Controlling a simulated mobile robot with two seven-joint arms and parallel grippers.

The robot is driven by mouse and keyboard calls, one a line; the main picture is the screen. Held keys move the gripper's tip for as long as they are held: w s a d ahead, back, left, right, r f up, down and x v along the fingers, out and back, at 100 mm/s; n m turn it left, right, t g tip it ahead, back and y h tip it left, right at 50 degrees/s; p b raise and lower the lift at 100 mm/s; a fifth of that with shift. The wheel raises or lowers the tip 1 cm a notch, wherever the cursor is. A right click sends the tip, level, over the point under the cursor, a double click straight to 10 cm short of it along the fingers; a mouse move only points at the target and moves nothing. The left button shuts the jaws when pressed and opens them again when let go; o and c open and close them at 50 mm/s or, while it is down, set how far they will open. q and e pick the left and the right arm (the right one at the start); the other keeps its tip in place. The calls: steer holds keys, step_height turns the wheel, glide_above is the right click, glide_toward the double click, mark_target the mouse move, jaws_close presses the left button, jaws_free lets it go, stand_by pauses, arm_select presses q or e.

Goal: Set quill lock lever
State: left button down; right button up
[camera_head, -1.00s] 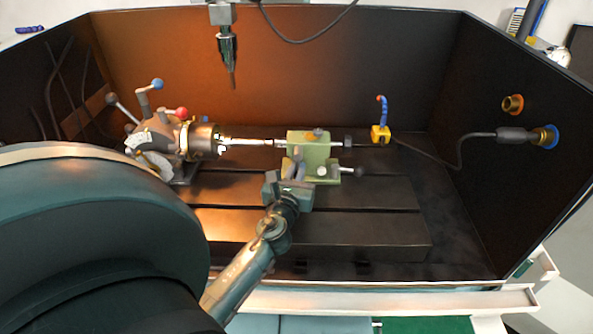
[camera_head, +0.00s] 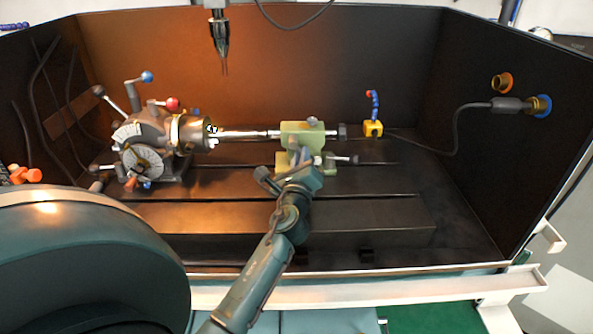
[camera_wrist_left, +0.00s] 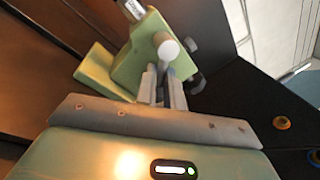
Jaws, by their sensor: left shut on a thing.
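The green tailstock (camera_head: 303,135) stands on the slotted machine table, at the right end of the bright bar. My left gripper (camera_head: 294,160) is at its near side, partly covering its lower front. In the left wrist view the tailstock (camera_wrist_left: 140,62) fills the upper middle. There the gripper fingers (camera_wrist_left: 162,88) are shut on a slim lever (camera_wrist_left: 167,50) with a pale rounded end, which looks like the quill lock lever. The lever is hidden by the gripper in the head view. My right gripper is not in view.
A dividing head (camera_head: 155,145) with a chuck and several knobbed levers stands left of the tailstock. A spindle with a tool (camera_head: 219,45) hangs above. A yellow block with a blue hose (camera_head: 373,129) stands at the right. The right part of the enclosure floor is clear.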

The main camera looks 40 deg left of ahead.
arm_select(q)
steer(key=n, duration=0.1)
steer(key=n+b, duration=0.2)
steer(key=shift+w+d+y, duration=0.2)
steer(key=shift+d+y, duration=0.05)
steer(key=shift+y, duration=0.15)
steer(key=shift+w+d+r+n+y+b, duration=0.1)
steer(key=shift+r+n+y+b, duration=0.05)
steer(key=shift+n+b, duration=0.4)
steer(key=shift+d+r+n+y+b, duration=0.15)
steer(key=shift+n+b, duration=0.15)
steer(key=shift+n, duration=0.35)
steer(key=shift+r+n+b, duration=0.2)
steer(key=shift+n+b, duration=0.15)
steer(key=shift+n, duration=0.25)
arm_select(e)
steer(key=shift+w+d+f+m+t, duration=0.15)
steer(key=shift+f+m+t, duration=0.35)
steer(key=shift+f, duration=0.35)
arm_select(q)
steer(key=shift+r, duration=0.1)
steer(key=c, duration=1.5)
jaws_free()
steer(key=shift+r, duration=0.1)
